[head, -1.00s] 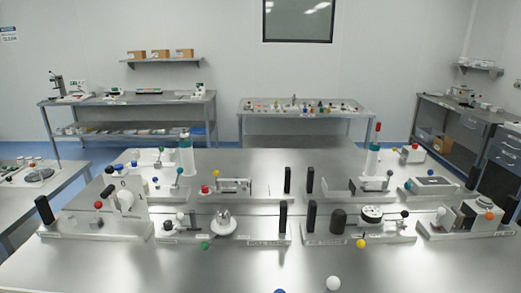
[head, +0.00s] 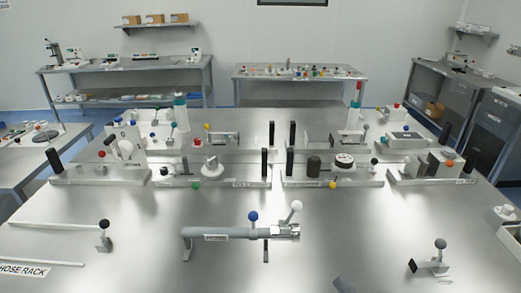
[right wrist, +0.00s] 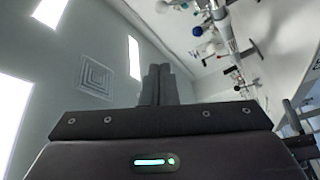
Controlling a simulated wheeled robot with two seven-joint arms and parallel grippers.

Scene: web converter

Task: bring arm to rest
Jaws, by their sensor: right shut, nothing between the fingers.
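My right gripper (right wrist: 158,84) shows in the right wrist view with its two dark fingers pressed together and nothing between them. In the head view a small grey tip, probably of this gripper (head: 343,285), just enters at the bottom edge, right of the middle. It is in front of the grey tube fixture and apart from it. My left gripper is in neither view.
The steel table (head: 330,215) carries a grey tube fixture (head: 230,234) with blue and white knobs. A black-knobbed stand (head: 438,262) is at front right, a hose rack label (head: 22,270) at front left. Several panels with black posts stand behind.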

